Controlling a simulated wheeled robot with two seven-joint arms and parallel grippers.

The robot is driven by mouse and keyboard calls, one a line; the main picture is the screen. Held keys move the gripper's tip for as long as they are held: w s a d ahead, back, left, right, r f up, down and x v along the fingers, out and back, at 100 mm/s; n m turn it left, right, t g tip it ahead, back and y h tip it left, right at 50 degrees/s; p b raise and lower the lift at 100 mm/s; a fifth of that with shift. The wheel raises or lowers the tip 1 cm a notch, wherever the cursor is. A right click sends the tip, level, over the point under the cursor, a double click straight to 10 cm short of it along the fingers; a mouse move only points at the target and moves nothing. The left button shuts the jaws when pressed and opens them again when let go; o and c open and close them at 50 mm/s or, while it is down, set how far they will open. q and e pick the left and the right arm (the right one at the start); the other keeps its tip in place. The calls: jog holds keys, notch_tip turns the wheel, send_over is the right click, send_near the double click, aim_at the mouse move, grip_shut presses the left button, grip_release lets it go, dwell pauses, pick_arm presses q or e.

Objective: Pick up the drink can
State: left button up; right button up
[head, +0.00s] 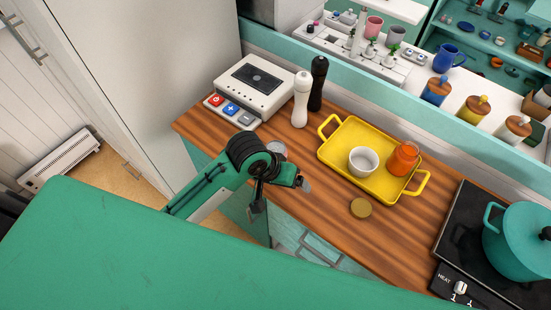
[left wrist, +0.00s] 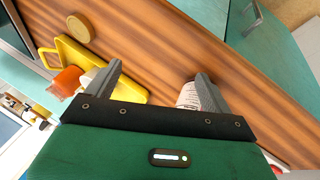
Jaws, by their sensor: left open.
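The drink can shows only as a round grey top (head: 278,148) in the head view, mostly hidden behind my left arm. In the left wrist view its white side with small dark print (left wrist: 187,96) shows beside the right-hand finger, partly covered by the finger and gripper body. My left gripper (head: 281,190) is open and empty over the counter's front edge, on the near side of the can. Its two fingers stand wide apart in the left wrist view (left wrist: 159,72). I cannot tell whether a finger touches the can. My right gripper is not in view.
A yellow tray (head: 340,151) holds a white bowl (head: 363,161) and an orange jar (head: 403,158). A gold lid (head: 361,208) lies in front. White (head: 301,100) and black (head: 318,83) mills stand behind the can. A teal pot (head: 522,242) sits on the hob at right.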

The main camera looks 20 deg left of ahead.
aim_at(275, 148)
pick_arm(q)
jog(key=w+a+r+n+g+y, duration=0.2)
jog(key=w+a+r+n, duration=0.15)
jog(key=r, duration=0.25)
jog(key=w+a+r+n+g+y, duration=0.1)
jog(key=w+a+r+n+y, duration=0.15)
jog(key=w+r, duration=0.35)
jog(key=f, duration=0.2)
jog(key=s+f, duration=0.1)
jog(key=f, duration=0.4)
jog(key=shift+s+f+p, duration=0.15)
jog(key=shift+f+p, duration=0.05)
jog(key=shift+p, duration=0.1)
jog(key=f, duration=0.3)
jog(key=f+p, duration=0.1)
jog(key=f, duration=0.1)
jog(key=shift+s+d, duration=0.25)
jog(key=shift+d, duration=0.05)
jog(key=shift+f, duration=0.2)
jog(key=c, duration=1.3)
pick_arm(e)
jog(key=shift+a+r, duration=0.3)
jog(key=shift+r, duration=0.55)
pick_arm(q)
jog(key=shift+r, duration=0.1)
